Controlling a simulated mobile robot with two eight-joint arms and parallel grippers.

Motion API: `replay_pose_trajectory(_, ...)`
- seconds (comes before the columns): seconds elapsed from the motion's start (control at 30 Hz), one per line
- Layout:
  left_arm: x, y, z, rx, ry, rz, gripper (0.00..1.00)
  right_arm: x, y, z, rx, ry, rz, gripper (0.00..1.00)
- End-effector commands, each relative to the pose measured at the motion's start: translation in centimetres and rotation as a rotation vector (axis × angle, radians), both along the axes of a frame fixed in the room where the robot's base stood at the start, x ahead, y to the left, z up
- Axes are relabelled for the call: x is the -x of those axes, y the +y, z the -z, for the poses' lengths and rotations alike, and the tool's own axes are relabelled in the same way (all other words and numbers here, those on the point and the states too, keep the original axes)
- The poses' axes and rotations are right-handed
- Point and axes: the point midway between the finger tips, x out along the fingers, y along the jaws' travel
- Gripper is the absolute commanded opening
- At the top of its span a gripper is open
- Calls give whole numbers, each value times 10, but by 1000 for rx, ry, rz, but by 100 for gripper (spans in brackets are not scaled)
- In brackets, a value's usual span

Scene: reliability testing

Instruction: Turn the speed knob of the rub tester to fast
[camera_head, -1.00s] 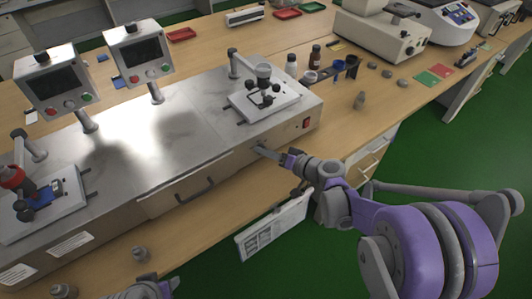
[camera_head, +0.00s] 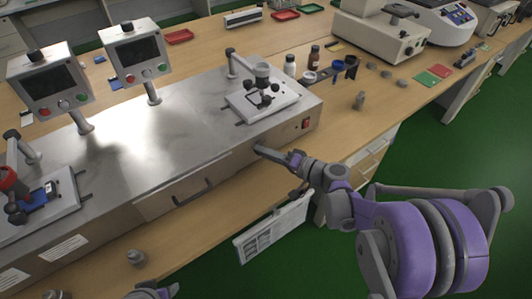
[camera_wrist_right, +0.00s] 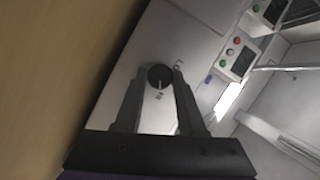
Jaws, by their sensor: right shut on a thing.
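The rub tester (camera_head: 185,140) is a long, low metal machine on the wooden bench. Its speed knob (camera_wrist_right: 160,77) is small, round and dark with a pale pointer line, and sits on the machine's front face in the right wrist view. Small markings beside it are too blurred to read. My right gripper (camera_wrist_right: 160,75) is shut on the knob, one finger on each side. In the head view, the right gripper (camera_head: 262,151) reaches the front face below the right-hand station, and its fingers hide the knob. Part of my left arm shows at the bottom edge; its fingers cannot be made out.
A red switch (camera_head: 306,124) is on the front face to the right of my gripper. Two display boxes (camera_head: 136,51) stand on top.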

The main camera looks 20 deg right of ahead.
Motion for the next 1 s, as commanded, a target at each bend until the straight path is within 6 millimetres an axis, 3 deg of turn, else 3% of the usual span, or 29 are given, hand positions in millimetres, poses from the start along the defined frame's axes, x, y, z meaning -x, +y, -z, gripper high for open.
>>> replay_pose_trajectory(0.17, 0, 0, 0, 0, 0, 0, 50, 0, 0, 0, -1, 1, 0, 0)
replay_pose_trajectory(0.2, 0, 0, 0, 0, 0, 0, 50, 0, 0, 0, -1, 1, 0, 46)
replay_pose_trajectory(0.33, 0, 0, 0, 0, 0, 0, 50, 0, 0, 0, 0, 0, 0, 69)
replay_pose_trajectory(0.73, 0, 0, -1, 0, 0, 0, 50, 6, -6, -2, 0, 0, 1, 69)
replay_pose_trajectory(1.0, 0, 0, -6, 0, -2, 0, 50, 45, -39, -10, 1, 0, 5, 69)
